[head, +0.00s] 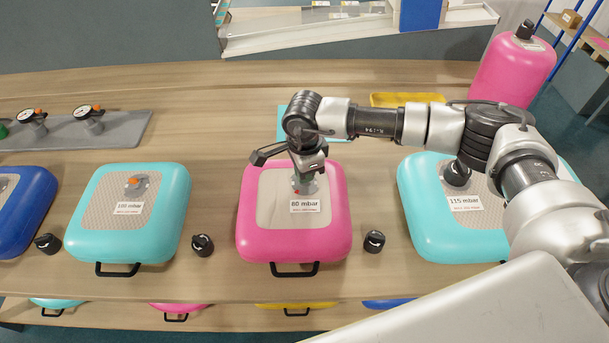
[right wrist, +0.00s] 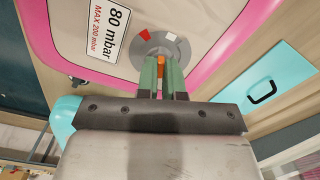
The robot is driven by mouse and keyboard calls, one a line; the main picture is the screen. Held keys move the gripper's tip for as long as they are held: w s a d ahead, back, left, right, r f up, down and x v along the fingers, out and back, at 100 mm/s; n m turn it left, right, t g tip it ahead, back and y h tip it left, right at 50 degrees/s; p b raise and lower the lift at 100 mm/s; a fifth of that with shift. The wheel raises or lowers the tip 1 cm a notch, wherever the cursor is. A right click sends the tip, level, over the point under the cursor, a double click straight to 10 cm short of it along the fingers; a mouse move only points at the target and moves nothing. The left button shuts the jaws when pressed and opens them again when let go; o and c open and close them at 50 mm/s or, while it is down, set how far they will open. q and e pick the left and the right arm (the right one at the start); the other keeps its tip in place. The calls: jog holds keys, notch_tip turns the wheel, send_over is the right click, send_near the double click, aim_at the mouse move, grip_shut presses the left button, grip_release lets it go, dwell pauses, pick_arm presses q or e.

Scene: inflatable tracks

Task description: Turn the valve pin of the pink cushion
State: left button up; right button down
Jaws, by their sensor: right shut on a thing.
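The pink cushion (head: 342,215) lies on the wooden table in the middle of the head view, with a beige top and a pressure label (head: 310,206) that reads 80 mbar in the right wrist view. Its grey round valve (right wrist: 158,42) has a red mark and a white mark. My right gripper (head: 303,184) reaches down onto the valve. In the right wrist view its green fingers (right wrist: 162,66) are shut on the orange valve pin (right wrist: 161,68), which is mostly hidden between them. My left gripper is not in view.
Turquoise cushions stand left (head: 175,200) and right (head: 425,215) of the pink one, with a blue cushion (head: 22,215) at the far left. Black knobs (head: 203,245) sit between them. A grey gauge plate (head: 120,130) and a yellow tray (head: 408,99) lie behind.

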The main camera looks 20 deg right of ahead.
jog(key=shift+m+b, duration=0.75)
jog(key=shift+m, duration=0.25)
jog(key=c, duration=1.3)
grip_release()
jog(key=shift+o, duration=0.2)
notch_tip(320, 180, up, 11)
jog(key=b, duration=0.2)
jog(key=shift+b, duration=0.4)
jog(key=shift+f, duration=0.1)
